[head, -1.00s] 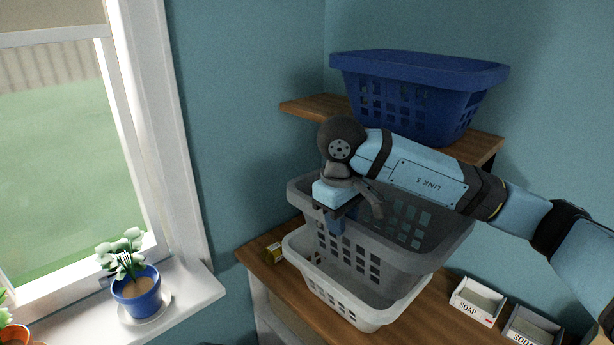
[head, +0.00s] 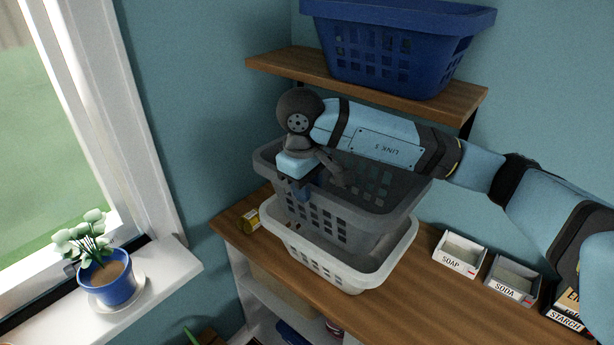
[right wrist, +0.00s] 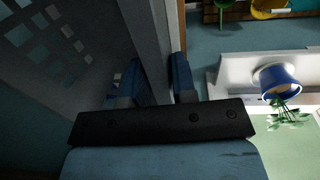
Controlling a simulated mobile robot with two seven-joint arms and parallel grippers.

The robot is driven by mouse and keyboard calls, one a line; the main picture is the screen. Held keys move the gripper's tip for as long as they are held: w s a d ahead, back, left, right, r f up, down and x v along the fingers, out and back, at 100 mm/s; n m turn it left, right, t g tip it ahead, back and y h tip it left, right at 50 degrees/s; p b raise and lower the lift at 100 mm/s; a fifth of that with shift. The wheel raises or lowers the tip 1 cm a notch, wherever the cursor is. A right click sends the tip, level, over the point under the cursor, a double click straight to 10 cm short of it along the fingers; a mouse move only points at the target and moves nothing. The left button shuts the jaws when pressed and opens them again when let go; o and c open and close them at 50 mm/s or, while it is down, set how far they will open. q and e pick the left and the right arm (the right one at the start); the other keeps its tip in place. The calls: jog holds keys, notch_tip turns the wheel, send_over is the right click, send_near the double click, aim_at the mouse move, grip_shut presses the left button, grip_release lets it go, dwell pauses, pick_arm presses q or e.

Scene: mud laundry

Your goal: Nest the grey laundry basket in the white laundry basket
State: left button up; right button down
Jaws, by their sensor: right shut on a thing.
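The grey laundry basket (head: 330,218) is upright and slightly tilted over the white laundry basket (head: 325,268), which stands on the wooden counter. The grey basket's lower part is inside the white basket's rim; its rim stands well above. I cannot tell whether its bottom touches. My right gripper (head: 300,190) is shut on the grey basket's near-left rim. In the right wrist view the fingers (right wrist: 162,78) straddle the grey basket's wall (right wrist: 150,32). My left gripper is not in view.
A blue basket (head: 395,55) sits on a wooden shelf (head: 275,66) above. A potted plant (head: 108,280) is on the windowsill.

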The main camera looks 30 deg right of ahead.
notch_tip(320, 180, down, 3)
jog(key=shift+r, duration=0.1)
notch_tip(320, 180, down, 4)
jog(key=shift+f+b, duration=0.1)
jog(key=shift+b, duration=0.9)
jog(key=shift+f+b, duration=0.7)
grip_release()
jog(key=shift+s+a, duration=0.1)
jog(key=shift+a, duration=0.1)
